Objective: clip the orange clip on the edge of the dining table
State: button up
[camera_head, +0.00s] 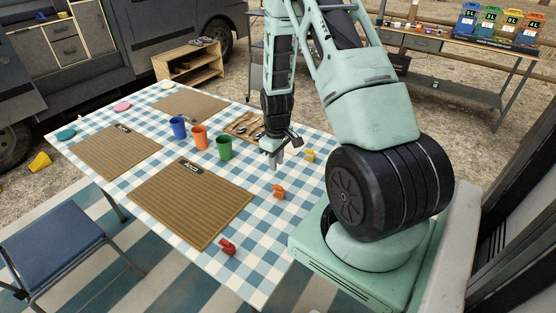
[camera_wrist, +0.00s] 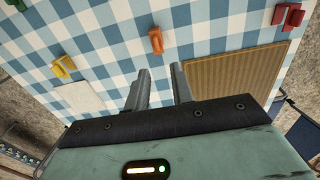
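The orange clip (camera_head: 278,191) lies on the blue-and-white checked cloth of the dining table (camera_head: 262,228), between a yellow clip (camera_head: 309,155) and a red clip (camera_head: 228,247). My gripper (camera_head: 275,160) is above the table, a little behind the orange clip. In the wrist view my gripper (camera_wrist: 160,84) has its two fingers apart with nothing between them. The orange clip (camera_wrist: 155,40) shows there beyond the fingertips, not touched. The red clip (camera_wrist: 288,17) is at the upper right and the yellow clip (camera_wrist: 62,67) at the left.
Blue (camera_head: 178,127), orange (camera_head: 200,137) and green (camera_head: 224,147) cups stand left of my gripper. Brown placemats (camera_head: 190,203) cover much of the table's left and front. A cutlery tray (camera_head: 243,126) lies behind. A blue chair (camera_head: 55,245) stands at left. Cloth around the orange clip is clear.

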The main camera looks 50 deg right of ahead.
jog(key=shift+s+d+f+b, duration=0.1)
jog(key=shift+d+f+b, duration=0.05)
jog(key=shift+f+b, duration=2.1)
jog(key=shift+s+d+f+b, duration=0.15)
jog(key=shift+f+b, duration=1.3)
jog(key=shift+f, duration=1.5)
grip_shut()
jog(key=shift+r, duration=0.15)
jog(key=shift+r+p, duration=2)
jog(key=shift+r, duration=0.45)
